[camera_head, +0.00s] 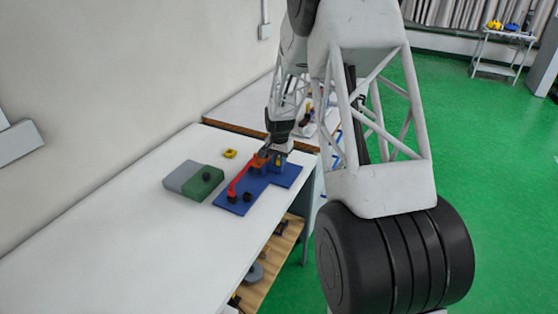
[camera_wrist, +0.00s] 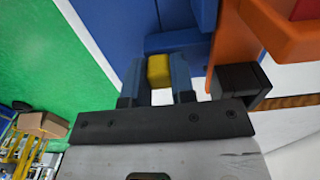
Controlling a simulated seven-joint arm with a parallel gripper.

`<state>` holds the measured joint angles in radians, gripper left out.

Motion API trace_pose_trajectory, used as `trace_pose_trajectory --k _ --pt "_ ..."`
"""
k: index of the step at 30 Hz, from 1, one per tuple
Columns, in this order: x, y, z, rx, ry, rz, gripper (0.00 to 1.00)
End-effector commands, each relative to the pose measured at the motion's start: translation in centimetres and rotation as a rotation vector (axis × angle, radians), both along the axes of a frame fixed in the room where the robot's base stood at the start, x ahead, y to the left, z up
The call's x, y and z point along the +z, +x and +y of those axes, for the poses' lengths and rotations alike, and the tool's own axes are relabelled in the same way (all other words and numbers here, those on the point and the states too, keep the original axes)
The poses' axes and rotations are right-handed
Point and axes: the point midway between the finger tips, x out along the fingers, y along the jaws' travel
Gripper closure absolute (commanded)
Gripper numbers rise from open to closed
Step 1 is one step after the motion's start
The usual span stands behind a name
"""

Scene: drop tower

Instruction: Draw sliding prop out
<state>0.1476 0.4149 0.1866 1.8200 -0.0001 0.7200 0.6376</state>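A drop-tower device stands on a blue base (camera_head: 258,190) on the white table, with a red arm (camera_head: 240,180) and an orange part at its far end. My gripper (camera_head: 273,156) is down at that far end, where its tips are hard to make out. In the wrist view my gripper (camera_wrist: 158,80) has a small yellow block (camera_wrist: 159,69) between its fingers, with both fingers against its sides. The yellow block looks like the end of the sliding prop; its far part is hidden. Blue structure (camera_wrist: 175,40) and an orange part (camera_wrist: 236,45) lie just beyond.
A grey and green block (camera_head: 203,183) and a small yellow piece (camera_head: 230,153) lie left of the base. A black block (camera_wrist: 240,80) is close right of my fingers in the wrist view. The table's near left is clear.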

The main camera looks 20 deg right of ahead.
Motion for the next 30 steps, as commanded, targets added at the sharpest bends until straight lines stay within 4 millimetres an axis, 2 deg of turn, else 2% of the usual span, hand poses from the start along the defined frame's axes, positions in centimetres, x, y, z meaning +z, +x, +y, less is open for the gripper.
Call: trace_pose_trajectory --k 1,3,13,24,30 --pt "0.0 0.0 0.0 0.000 0.000 0.000 0.89" --pt "0.0 0.0 0.0 0.000 0.000 0.000 1.00" --pt "0.0 -0.4 -0.4 -0.001 0.000 0.000 1.00" --pt "0.1 -3.3 -3.4 -0.002 0.000 0.000 1.00" --pt "0.1 -3.9 -3.9 0.000 0.000 0.000 1.00"
